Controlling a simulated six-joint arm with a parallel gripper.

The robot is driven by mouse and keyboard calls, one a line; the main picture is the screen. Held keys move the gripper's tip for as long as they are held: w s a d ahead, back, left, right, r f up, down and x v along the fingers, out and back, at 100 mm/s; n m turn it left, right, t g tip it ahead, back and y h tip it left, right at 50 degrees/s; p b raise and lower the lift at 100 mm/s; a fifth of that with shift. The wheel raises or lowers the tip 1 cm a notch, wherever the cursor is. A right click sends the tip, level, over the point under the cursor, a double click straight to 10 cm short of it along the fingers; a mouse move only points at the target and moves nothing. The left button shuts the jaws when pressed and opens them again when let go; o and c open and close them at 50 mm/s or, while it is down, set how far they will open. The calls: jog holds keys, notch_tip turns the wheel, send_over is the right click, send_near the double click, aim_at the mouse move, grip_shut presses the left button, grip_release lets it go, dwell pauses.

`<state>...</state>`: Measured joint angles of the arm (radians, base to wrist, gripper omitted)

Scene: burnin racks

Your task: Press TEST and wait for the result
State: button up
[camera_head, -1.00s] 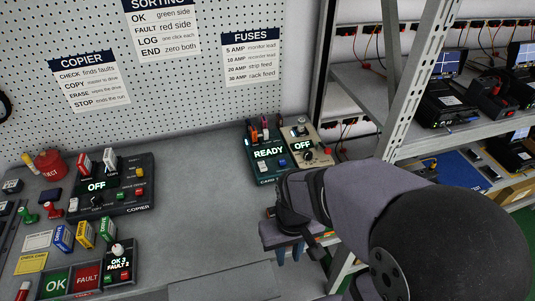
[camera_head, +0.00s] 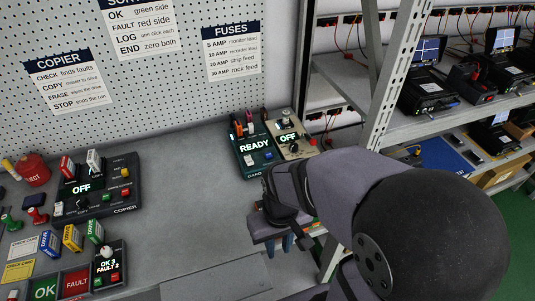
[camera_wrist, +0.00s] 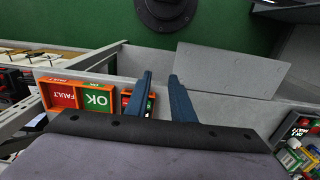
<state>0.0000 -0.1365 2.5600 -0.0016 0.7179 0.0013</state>
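The dark teal card tester (camera_head: 245,166) stands at the back right of the bench, with a lit READY display (camera_head: 254,146). It has a white button (camera_head: 249,160) and a blue button (camera_head: 266,156); their labels are too small to read. Coloured parts stand upright at its back edge. My gripper (camera_head: 279,245) is in front of and below the tester in the head view, apart from it, fingers pointing down. In the wrist view my gripper (camera_wrist: 160,78) shows two blue fingers spread with nothing between them. The tester is not recognisable in the wrist view.
A beige unit reading OFF (camera_head: 289,138) stands right beside the tester. The copier (camera_head: 108,200), also OFF, and a counter reading OK 3, FAULT 2 (camera_head: 108,267) are left. A metal rack post (camera_head: 385,90) rises right. The bench middle (camera_head: 185,180) is clear.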

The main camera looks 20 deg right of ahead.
grip_shut()
dwell(1.9)
